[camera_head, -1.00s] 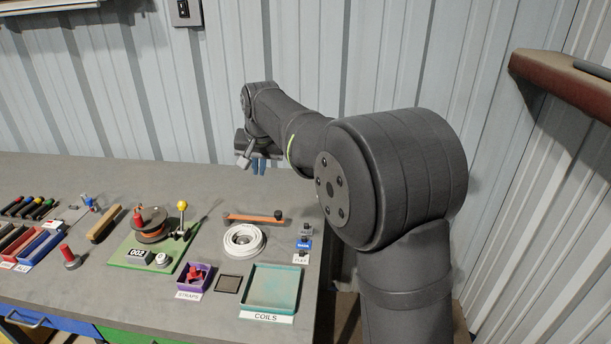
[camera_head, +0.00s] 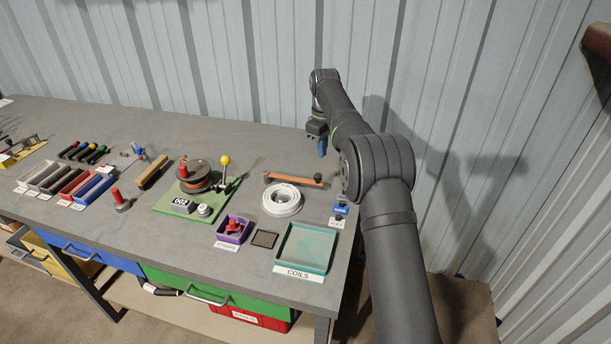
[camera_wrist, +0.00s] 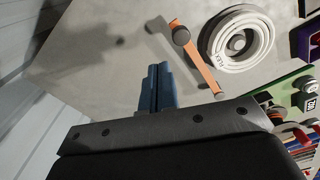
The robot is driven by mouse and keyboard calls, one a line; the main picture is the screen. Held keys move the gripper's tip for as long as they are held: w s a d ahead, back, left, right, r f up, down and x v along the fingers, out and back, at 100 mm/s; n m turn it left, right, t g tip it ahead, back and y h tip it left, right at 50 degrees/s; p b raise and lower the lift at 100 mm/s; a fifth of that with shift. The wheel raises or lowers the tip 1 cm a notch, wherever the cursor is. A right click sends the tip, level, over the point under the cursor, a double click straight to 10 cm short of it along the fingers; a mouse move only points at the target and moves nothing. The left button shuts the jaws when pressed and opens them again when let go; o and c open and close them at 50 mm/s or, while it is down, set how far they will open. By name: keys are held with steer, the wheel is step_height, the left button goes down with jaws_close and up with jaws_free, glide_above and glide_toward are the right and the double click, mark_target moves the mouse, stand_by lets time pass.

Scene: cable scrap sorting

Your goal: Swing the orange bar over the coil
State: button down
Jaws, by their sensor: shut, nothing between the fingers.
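The orange bar (camera_head: 290,179) lies behind the white coil (camera_head: 282,203) on the bench, with a dark round knob at its right end. In the wrist view the orange bar (camera_wrist: 197,62) runs beside the coil (camera_wrist: 243,58), clear of the coil's middle.
A teal tray (camera_head: 279,247) labelled COILS stands in front of the coil. A purple bin (camera_head: 219,232) with red pieces and a dark square pad (camera_head: 264,239) are beside it. A green board (camera_head: 170,204) with a reel and a yellow-knobbed lever stands left. Bare bench surrounds the bar's back side.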

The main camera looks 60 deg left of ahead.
mark_target(318, 176)
step_height(318, 176, down, 7)
steer(key=shift+r, duration=0.1)
steer(key=shift+s+d+r, duration=0.1)
steer(key=shift+s+d, duration=0.5)
steer(key=shift+s, duration=0.1)
steer(key=shift+s+d, duration=0.85)
steer(key=s+d, duration=0.2)
steer(key=shift+s, duration=0.35)
steer(key=s, duration=0.1)
steer(key=s+d, duration=0.1)
steer(key=s, duration=0.1)
steer(key=shift+d, duration=0.25)
steer(key=shift+s+d, duration=0.2)
steer(key=shift+s, duration=0.8)
steer(key=shift+s+d, duration=0.2)
steer(key=shift+s, duration=0.75)
